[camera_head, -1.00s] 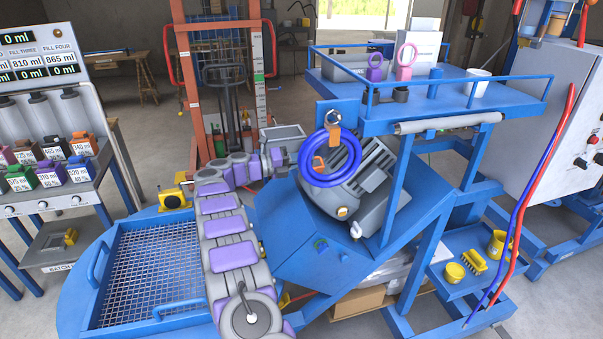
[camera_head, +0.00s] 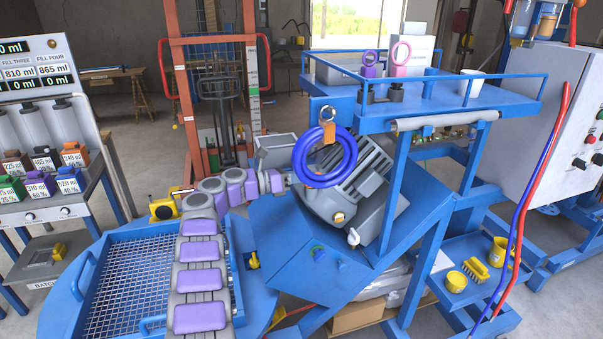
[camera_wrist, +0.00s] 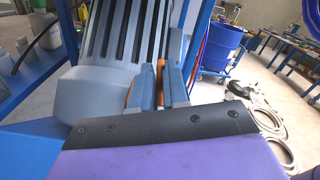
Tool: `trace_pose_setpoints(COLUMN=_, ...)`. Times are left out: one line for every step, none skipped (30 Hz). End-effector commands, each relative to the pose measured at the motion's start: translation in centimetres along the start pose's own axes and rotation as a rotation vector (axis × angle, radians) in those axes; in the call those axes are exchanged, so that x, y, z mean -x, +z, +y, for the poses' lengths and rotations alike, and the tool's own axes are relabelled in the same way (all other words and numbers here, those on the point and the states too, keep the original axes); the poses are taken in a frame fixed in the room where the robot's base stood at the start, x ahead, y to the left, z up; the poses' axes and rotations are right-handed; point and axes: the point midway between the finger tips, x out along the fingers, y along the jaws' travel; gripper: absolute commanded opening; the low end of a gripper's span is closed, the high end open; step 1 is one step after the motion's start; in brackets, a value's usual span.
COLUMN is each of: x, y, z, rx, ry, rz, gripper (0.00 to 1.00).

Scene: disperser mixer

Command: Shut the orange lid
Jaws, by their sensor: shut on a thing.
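In the head view a small orange flap (camera_head: 329,132) hangs below a silver ring, in front of the blue ring (camera_head: 324,158) by the grey finned motor (camera_head: 350,185). I cannot tell for sure whether this flap is the orange lid. My arm reaches up from the bottom, and my gripper (camera_head: 287,181) is at the motor's left side, lower left of the flap. In the wrist view my gripper (camera_wrist: 165,80) is shut, with an orange piece (camera_wrist: 160,76) between its grey-blue fingers, beside the finned motor (camera_wrist: 115,40). The fingers hide most of this piece.
A blue railed shelf (camera_head: 430,110) stands above and right of the motor. A blue mesh tray (camera_head: 130,290) lies left of my arm. At the far left is a filling station with several coloured containers, one orange (camera_head: 75,155). A blue drum (camera_wrist: 218,45) stands behind.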

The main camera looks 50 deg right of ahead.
Motion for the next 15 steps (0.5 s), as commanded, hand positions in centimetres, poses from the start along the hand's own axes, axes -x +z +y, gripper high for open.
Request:
trace_pose_setpoints(x=-0.14, y=-0.27, z=-0.18, rx=-0.026, ry=-0.005, rz=0.001, gripper=0.00)
trace_pose_setpoints(x=-0.11, y=-0.34, z=-0.22, rx=-0.042, ry=-0.005, rz=0.001, gripper=0.00)
trace_pose_setpoints(x=-0.07, y=-0.43, z=-0.25, rx=-0.063, ry=-0.005, rz=0.000, gripper=0.00)
trace_pose_setpoints(x=-0.05, y=-0.51, z=-0.28, rx=-0.077, ry=-0.004, rz=0.000, gripper=0.00)
trace_pose_setpoints(x=-0.06, y=-0.58, z=-0.30, rx=-0.090, ry=-0.004, rz=0.000, gripper=0.00)
trace_pose_setpoints(x=-0.10, y=-0.67, z=-0.34, rx=-0.105, ry=-0.005, rz=0.000, gripper=0.00)
trace_pose_setpoints(x=-0.11, y=-0.73, z=-0.36, rx=-0.115, ry=-0.005, rz=0.000, gripper=0.00)
trace_pose_setpoints(x=-0.12, y=-0.78, z=-0.38, rx=-0.125, ry=-0.005, rz=0.000, gripper=0.00)
trace_pose_setpoints(x=-0.13, y=-0.84, z=-0.41, rx=-0.135, ry=-0.005, rz=0.000, gripper=0.00)
trace_pose_setpoints(x=-0.13, y=-0.87, z=-0.42, rx=-0.142, ry=-0.005, rz=0.000, gripper=0.00)
trace_pose_setpoints(x=-0.13, y=-0.91, z=-0.42, rx=-0.147, ry=-0.005, rz=0.000, gripper=0.00)
trace_pose_setpoints(x=-0.13, y=-0.95, z=-0.43, rx=-0.154, ry=-0.005, rz=0.000, gripper=0.00)
trace_pose_setpoints(x=-0.12, y=-0.98, z=-0.43, rx=-0.159, ry=-0.004, rz=0.001, gripper=0.00)
trace_pose_setpoints(x=-0.12, y=-1.00, z=-0.43, rx=-0.162, ry=-0.004, rz=0.001, gripper=0.00)
trace_pose_setpoints(x=-0.12, y=-1.03, z=-0.43, rx=-0.165, ry=-0.004, rz=0.001, gripper=0.00)
